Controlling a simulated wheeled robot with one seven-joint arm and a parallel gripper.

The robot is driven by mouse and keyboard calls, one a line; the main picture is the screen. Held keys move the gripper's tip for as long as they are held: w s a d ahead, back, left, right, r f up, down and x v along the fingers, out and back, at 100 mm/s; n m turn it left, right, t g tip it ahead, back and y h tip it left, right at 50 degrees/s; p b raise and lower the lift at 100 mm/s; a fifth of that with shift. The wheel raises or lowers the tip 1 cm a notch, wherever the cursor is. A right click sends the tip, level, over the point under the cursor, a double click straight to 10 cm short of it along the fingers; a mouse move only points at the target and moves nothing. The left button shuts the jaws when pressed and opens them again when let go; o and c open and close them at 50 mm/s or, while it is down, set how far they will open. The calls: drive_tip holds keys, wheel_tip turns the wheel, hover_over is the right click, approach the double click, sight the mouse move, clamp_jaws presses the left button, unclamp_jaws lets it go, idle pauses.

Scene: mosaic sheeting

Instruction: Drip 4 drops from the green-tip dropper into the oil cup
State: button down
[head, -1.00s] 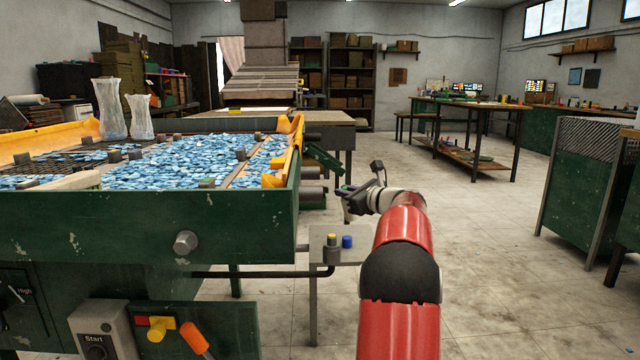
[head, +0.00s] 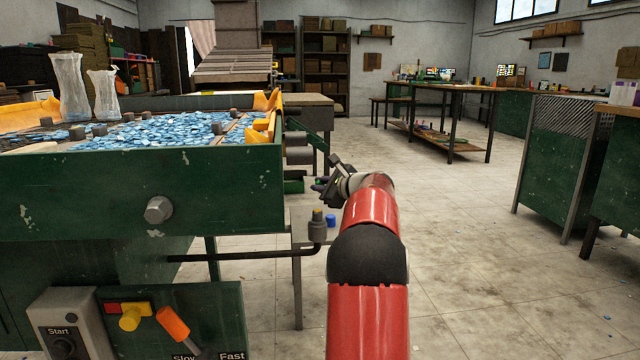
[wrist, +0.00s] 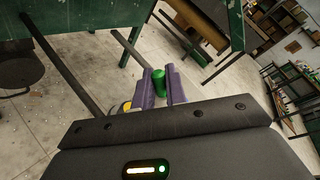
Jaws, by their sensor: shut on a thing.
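My gripper (head: 325,186) is in the middle of the head view, above and slightly beyond a small stand. In the wrist view its purple fingers (wrist: 161,88) are closed around a green piece, which I take to be the green-tip dropper (wrist: 160,78). The rest of the dropper is hidden. A grey cylinder, probably the oil cup (head: 317,231), sits at the upturned end of a dark pipe, with a yellow top showing above it. It is below my gripper and nearer to me. I cannot see inside it.
A blue cylinder (head: 331,220) stands just right of the grey cylinder, near the small stand (head: 299,232). The green machine (head: 90,200), full of blue chips, fills the left, with a control box (head: 64,325) below.

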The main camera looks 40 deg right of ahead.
drive_tip(key=shift+f+n+b, duration=0.4)
drive_tip(key=shift+f+b, duration=0.05)
drive_tip(key=shift+f, duration=0.4)
drive_tip(key=shift+r, duration=0.1)
drive_tip(key=shift+s+f+b, duration=0.2)
drive_tip(key=shift+b, duration=0.2)
drive_tip(key=shift+r+n+g+h+b, duration=0.15)
drive_tip(key=shift+n+g+h+b, duration=0.2)
drive_tip(key=shift+n+b, duration=0.25)
drive_tip(key=shift+n+h, duration=0.25)
drive_tip(key=shift+n, duration=0.15)
idle(0.3)
drive_tip(key=shift+r+n+h, duration=0.1)
drive_tip(key=shift+n+h, duration=0.2)
drive_tip(key=shift+n, duration=0.2)
